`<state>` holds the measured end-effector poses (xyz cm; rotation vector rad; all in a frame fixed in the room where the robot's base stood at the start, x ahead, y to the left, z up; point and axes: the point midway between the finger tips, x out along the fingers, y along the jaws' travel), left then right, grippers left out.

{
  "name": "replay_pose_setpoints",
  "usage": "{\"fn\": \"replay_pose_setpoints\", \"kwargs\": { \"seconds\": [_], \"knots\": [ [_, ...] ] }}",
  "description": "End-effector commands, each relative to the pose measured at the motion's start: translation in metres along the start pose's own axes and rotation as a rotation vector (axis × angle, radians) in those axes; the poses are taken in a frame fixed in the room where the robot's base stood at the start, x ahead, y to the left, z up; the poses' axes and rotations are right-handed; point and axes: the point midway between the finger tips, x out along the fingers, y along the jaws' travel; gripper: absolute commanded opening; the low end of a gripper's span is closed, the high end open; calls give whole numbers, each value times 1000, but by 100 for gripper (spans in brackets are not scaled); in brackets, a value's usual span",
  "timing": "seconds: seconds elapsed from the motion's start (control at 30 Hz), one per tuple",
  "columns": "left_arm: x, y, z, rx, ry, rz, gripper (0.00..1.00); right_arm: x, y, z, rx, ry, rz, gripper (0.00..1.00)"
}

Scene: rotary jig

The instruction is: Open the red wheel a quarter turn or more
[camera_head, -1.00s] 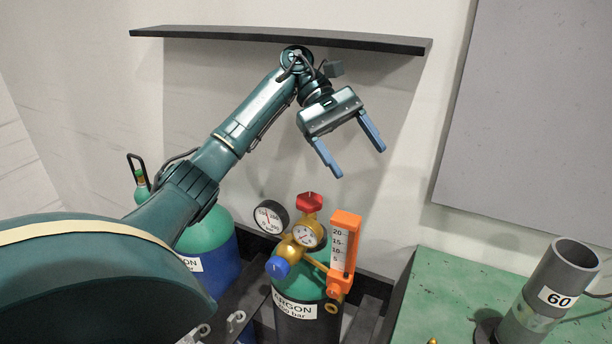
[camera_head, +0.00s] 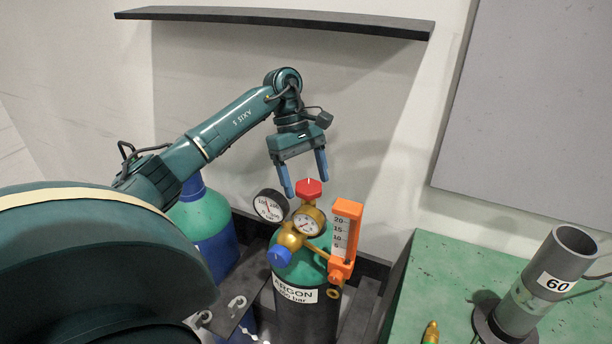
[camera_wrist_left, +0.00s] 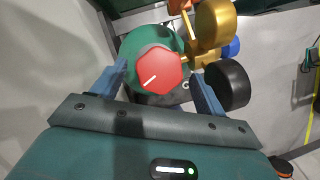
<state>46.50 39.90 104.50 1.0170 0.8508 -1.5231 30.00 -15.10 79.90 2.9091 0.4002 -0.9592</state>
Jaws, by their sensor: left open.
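The red wheel (camera_head: 309,188) sits on top of the brass regulator of the argon cylinder (camera_head: 305,315). In the left wrist view the red wheel (camera_wrist_left: 158,71) is a faceted knob with a white line, between my finger tips and a little beyond them. My left gripper (camera_head: 306,188) is open and empty, pointing down, with its blue fingers close above and around the wheel in the head view. It also shows in the left wrist view (camera_wrist_left: 158,80). I cannot tell if the fingers touch the wheel. My right gripper is not in view.
Close to the wheel are a black-rimmed gauge (camera_head: 270,205), a brass gauge (camera_head: 307,221), a blue knob (camera_head: 279,256) and an orange flowmeter (camera_head: 344,240). A dark shelf (camera_head: 280,19) hangs above. A green table (camera_head: 455,275) with a grey tube (camera_head: 545,285) stands right.

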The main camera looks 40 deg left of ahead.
Motion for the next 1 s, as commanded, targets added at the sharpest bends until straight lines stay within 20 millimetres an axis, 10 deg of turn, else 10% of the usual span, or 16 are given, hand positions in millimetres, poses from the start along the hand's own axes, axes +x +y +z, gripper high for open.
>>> {"fn": "replay_pose_setpoints", "kwargs": {
  "seconds": [0.3, 1.0],
  "knots": [
    [4, 0, 0, 1, -1, 2, 73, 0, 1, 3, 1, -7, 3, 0],
    [4, 0, 0, -4, 0, 4, 29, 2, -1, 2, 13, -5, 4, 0]
  ]
}}
